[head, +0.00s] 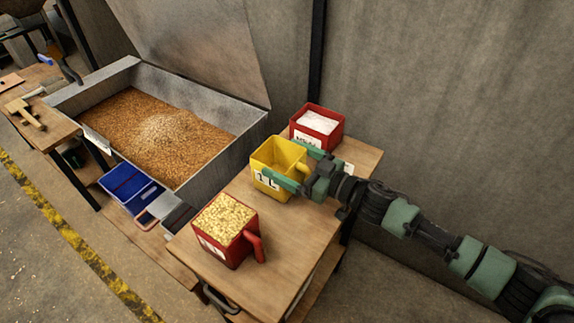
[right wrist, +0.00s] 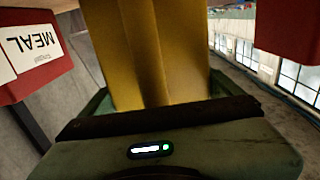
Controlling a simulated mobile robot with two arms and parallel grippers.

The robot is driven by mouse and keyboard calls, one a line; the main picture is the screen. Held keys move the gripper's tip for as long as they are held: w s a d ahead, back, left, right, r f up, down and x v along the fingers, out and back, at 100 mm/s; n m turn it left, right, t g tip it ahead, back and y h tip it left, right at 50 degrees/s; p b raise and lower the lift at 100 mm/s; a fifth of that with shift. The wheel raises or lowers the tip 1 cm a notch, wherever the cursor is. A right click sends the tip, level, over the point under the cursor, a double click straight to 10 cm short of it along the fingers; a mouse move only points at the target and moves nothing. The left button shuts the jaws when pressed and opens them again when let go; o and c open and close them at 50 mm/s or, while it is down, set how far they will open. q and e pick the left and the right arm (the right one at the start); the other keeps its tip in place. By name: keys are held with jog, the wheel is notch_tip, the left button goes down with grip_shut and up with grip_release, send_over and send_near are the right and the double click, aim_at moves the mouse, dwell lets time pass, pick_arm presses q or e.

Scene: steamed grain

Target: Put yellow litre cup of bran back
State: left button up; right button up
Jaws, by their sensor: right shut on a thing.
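The yellow litre cup (head: 275,156) is at the far part of the wooden table (head: 300,232), with a "1 L" label on its front. It looks empty inside. My right gripper (head: 295,170) is shut on it from the right, with green fingers on both sides of its handle end. In the right wrist view the yellow cup (right wrist: 145,55) fills the space between the fingers. I cannot tell whether the cup touches the table. My left gripper is not in view.
A red meal box (head: 318,124) with white contents stands just behind the yellow cup. A red cup of grain (head: 225,228) stands in front. A metal trough of grain (head: 250,133) is at the left, with a blue bin (head: 130,187) below it. The table's front right is clear.

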jog(key=shift+f, duration=0.9)
jog(key=shift+f, duration=0.15)
jog(key=o, duration=1.8)
jog(key=shift+c, duration=0.2)
jog(key=b+v, duration=0.2)
jog(key=v, duration=1)
